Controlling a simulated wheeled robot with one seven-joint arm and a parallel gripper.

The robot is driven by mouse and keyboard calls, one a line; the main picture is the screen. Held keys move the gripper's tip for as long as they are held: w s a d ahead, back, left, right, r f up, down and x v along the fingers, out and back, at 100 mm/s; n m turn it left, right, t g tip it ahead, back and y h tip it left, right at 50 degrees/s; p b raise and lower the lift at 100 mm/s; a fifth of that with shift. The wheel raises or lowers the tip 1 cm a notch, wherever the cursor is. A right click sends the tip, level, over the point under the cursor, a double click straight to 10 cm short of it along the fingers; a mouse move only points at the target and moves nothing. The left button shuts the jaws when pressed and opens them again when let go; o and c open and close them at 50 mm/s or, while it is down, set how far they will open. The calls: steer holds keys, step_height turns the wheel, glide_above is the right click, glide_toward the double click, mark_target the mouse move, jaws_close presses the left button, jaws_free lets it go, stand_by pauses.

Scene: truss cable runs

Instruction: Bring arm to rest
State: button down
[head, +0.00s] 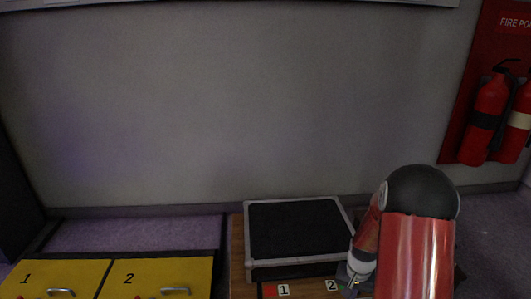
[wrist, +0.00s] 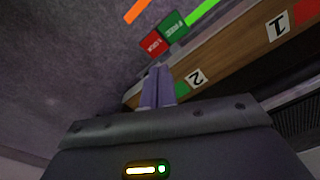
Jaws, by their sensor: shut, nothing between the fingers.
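My gripper (wrist: 158,72) shows in the wrist view with its two pale fingers together and nothing between them. The fingers point toward the edge of a wooden bench (wrist: 235,62), near its label 2 (wrist: 197,78). I cannot tell whether they touch it. In the head view my red arm with its dark round joint (head: 422,192) is bent at the lower right, and its lower part hides the end of the bench. My fingers cannot be made out there.
A black-topped case (head: 300,231) stands on the bench. Yellow fronts marked 1 (head: 45,278) and 2 (head: 150,275) with handles are lower left. Fire extinguishers (head: 489,115) hang at right. A red tag (wrist: 152,43) and green tag (wrist: 174,26) lie beyond my fingers.

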steer(key=s+a+r+n+t+p, duration=0.1)
steer(key=s+a+r, duration=0.1)
steer(key=r, duration=0.6)
steer(key=s+a+r+n+t+p, duration=0.1)
steer(key=a+r, duration=0.2)
steer(key=r, duration=0.5)
steer(key=s+a+r+p, duration=0.2)
steer(key=r, duration=0.6)
steer(key=s+a+r+n+t+p, duration=0.1)
steer(key=s+a+r+p, duration=0.1)
steer(key=s+r, duration=0.5)
steer(key=s+a+r+n+t+p, duration=0.1)
steer(key=s+a+r, duration=0.3)
steer(key=s+r, duration=0.4)
steer(key=shift+s+n+t+p, duration=0.25)
steer(key=shift+n+t+p, duration=0.15)
steer(key=shift+n+t, duration=0.2)
